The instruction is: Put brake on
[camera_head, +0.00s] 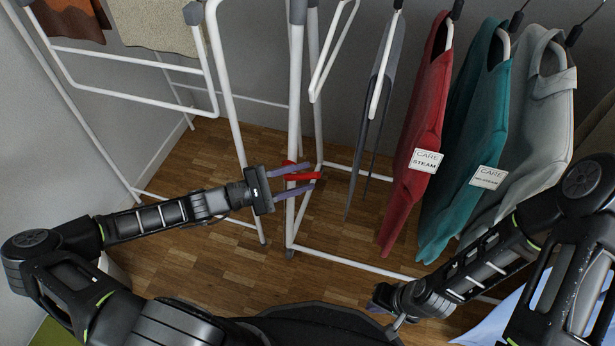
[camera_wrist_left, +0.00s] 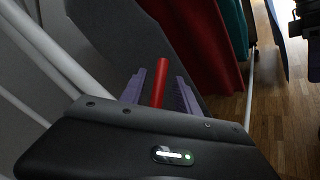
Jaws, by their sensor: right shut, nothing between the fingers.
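The brake appears to be a red lever (camera_head: 302,177) on a white post of the clothes rack. It also shows in the left wrist view as a red bar (camera_wrist_left: 160,82) between the fingers. My left gripper (camera_head: 291,181) is open, with one purple finger on each side of the red lever. Gaps show between the lever and both fingers in the wrist view. Where the lever joins the post is partly hidden. My right gripper (camera_head: 378,298) is low at the front, away from the rack's post, shut and empty.
A red garment (camera_head: 420,130), a teal garment (camera_head: 470,150) and a grey garment (camera_head: 530,110) hang at the right. A white drying rack (camera_head: 215,80) with cloths stands at the left. White floor rails (camera_head: 350,263) cross the wooden floor.

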